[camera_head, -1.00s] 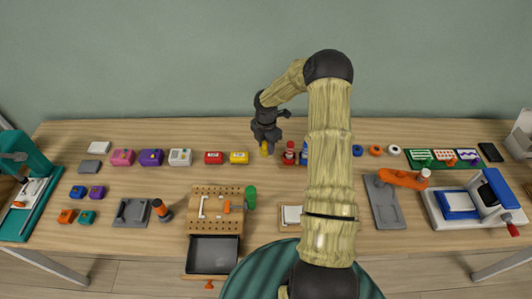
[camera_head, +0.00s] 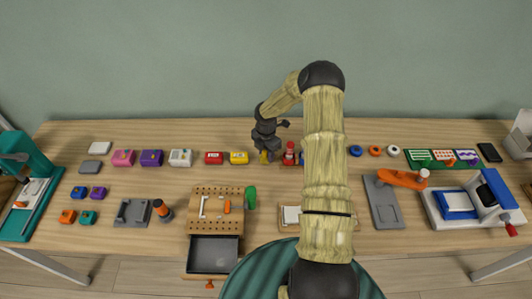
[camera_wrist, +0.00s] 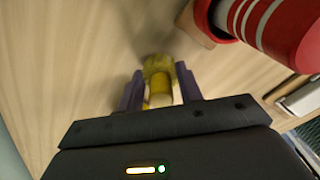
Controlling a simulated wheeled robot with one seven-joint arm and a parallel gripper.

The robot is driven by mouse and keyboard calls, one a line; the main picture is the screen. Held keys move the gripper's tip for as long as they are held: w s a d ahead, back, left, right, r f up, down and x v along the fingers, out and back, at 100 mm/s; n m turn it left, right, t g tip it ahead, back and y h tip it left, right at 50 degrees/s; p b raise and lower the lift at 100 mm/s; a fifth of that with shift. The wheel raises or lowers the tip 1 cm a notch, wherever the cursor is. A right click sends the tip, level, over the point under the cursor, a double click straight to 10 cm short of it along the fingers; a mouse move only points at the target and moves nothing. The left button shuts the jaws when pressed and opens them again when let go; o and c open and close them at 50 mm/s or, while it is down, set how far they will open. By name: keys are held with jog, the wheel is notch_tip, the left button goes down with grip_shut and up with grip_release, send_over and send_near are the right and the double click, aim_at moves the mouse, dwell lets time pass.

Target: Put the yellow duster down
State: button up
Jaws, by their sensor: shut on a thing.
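The yellow duster (camera_wrist: 158,82) is between the two fingers of my gripper (camera_wrist: 160,90) in the wrist view, with its yellow end pointing away from the palm. In the head view the duster (camera_head: 264,157) shows as a small yellow patch below my gripper (camera_head: 266,150), at the back middle of the wooden table (camera_head: 330,128). My gripper is shut on it. The duster's end is close to the tabletop; I cannot tell whether it touches. Part of the duster is hidden by the gripper.
A red bottle (camera_head: 290,152) with white bands stands close to the right of my gripper, large in the wrist view (camera_wrist: 270,25). Bare wood lies in front of the gripper, before the pegboard (camera_head: 218,210).

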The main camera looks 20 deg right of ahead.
jog(key=o, duration=1.2)
jog(key=shift+f, duration=0.15)
notch_tip(320, 180, up, 12)
jog(key=shift+r+b, duration=0.2)
jog(key=shift+b, duration=0.6)
jog(key=s+a+r+m+t, duration=0.1)
jog(key=s+a+r+m, duration=0.3)
jog(key=s+m, duration=0.3)
jog(key=s+a+r+m, duration=0.4)
jog(key=s+m, duration=0.4)
jog(key=s, duration=0.1)
jog(key=s+a+r+m+t, duration=0.1)
jog(key=s+a+r+m, duration=0.3)
jog(key=s+m, duration=0.3)
jog(key=shift+s+a+r+t, duration=0.15)
jog(key=shift+s+r+t, duration=0.15)
jog(key=shift+s, duration=0.3)
